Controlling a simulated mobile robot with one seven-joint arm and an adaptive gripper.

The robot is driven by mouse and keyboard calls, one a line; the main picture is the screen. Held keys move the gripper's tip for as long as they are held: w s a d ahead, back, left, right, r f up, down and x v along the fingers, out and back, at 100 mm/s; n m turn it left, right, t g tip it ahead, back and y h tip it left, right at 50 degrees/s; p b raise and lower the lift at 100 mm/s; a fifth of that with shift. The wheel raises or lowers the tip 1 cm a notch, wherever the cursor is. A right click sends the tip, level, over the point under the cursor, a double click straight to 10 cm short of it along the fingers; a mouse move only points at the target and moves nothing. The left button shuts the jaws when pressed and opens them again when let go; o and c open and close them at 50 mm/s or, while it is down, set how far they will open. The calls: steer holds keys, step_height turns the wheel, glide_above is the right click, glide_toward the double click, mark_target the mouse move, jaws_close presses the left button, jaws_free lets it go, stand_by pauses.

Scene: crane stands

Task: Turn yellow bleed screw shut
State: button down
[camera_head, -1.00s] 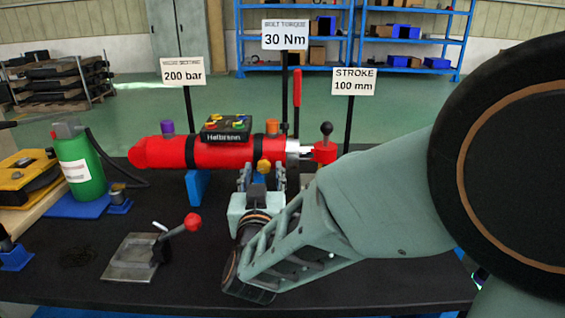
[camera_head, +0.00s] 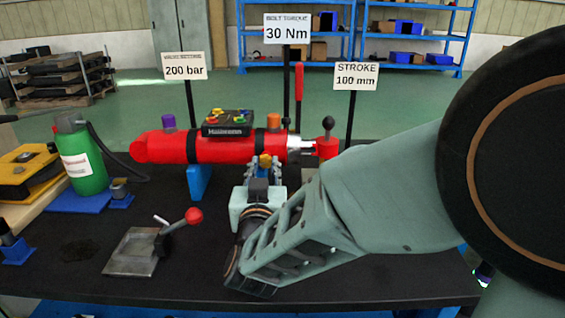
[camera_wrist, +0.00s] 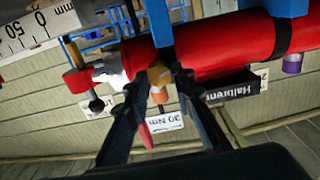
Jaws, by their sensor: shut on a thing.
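The yellow bleed screw (camera_head: 265,160) sits on the near side of the red cylinder (camera_head: 225,148), towards its right end. It also shows in the wrist view (camera_wrist: 157,75), between the fingertips. My gripper (camera_head: 264,164) is shut on the yellow screw, with one finger on each side of it. The wrist view shows the dark fingers of my gripper (camera_wrist: 160,82) converging on the screw. The fingers hide parts of the screw's sides, and its turned position cannot be told.
An orange cap (camera_head: 273,121) and a purple cap (camera_head: 168,121) stand on top of the cylinder. Blue supports (camera_head: 199,182) hold it. A red-knobbed lever (camera_head: 194,215) on a metal plate stands left of my arm. A green bottle (camera_head: 82,165) stands at left.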

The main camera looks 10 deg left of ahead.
steer(key=shift+f, duration=0.1)
steer(key=m+b, duration=0.2)
steer(key=shift+f+b, duration=0.1)
steer(key=shift+b, duration=0.3)
steer(key=m+b, duration=0.2)
steer(key=m, duration=0.1)
steer(key=m+b, duration=0.1)
steer(key=m, duration=0.1)
steer(key=shift+m, duration=0.4)
steer(key=m, duration=0.3)
steer(key=shift+r+m, duration=0.2)
steer(key=shift+m, duration=0.1)
steer(key=m, duration=0.5)
steer(key=shift+d, duration=0.1)
steer(key=m, duration=0.4)
steer(key=shift+m, duration=0.4)
